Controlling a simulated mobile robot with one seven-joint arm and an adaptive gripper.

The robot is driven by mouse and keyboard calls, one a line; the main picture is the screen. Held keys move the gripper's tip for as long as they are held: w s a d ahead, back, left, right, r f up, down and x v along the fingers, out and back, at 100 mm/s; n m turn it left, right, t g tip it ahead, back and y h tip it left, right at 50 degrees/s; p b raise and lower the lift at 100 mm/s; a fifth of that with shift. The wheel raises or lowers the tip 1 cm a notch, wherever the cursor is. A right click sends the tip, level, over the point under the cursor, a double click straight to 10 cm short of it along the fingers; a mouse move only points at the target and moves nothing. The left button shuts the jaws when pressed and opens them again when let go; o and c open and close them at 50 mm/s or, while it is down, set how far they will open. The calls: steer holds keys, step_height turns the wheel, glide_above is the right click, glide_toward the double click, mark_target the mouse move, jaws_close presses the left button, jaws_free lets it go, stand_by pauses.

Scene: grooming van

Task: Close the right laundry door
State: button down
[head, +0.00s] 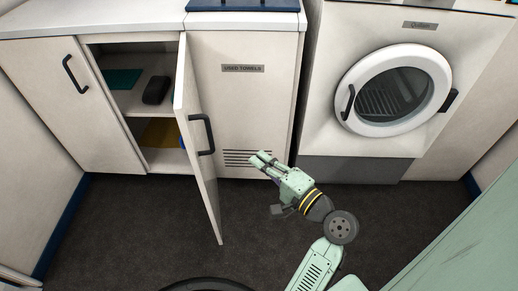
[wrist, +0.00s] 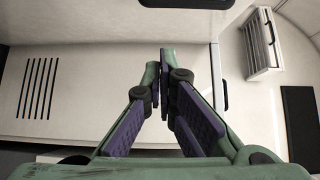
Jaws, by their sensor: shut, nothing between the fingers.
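The right cabinet door (head: 206,178) stands wide open, swung out from the white cabinet over the dark floor. Its black handle (head: 209,134) is on the face turned toward my gripper. My gripper (head: 258,160) is right of that door, in front of the slotted vent of the used-towels panel (head: 243,110). Its fingers are shut and empty, and a gap shows between them and the door. In the wrist view the closed fingers (wrist: 164,58) point at pale panels; I cannot tell whether the open door is among them.
The left cabinet door (head: 72,100) is shut. Inside the cabinet, a dark object (head: 156,90) and a teal cloth (head: 122,79) lie on a shelf. A washer with a closed round door (head: 361,62) stands at right. Floor (head: 130,225) left of the open door is clear.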

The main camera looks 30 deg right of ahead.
steer(key=w+a+p, duration=0.1)
steer(key=w+a, duration=0.3)
steer(key=w, duration=0.4)
steer(key=shift+w+a+p, duration=0.3)
steer(key=shift+w+a, duration=0.05)
steer(key=shift+a, duration=0.05)
steer(key=shift+a, duration=0.1)
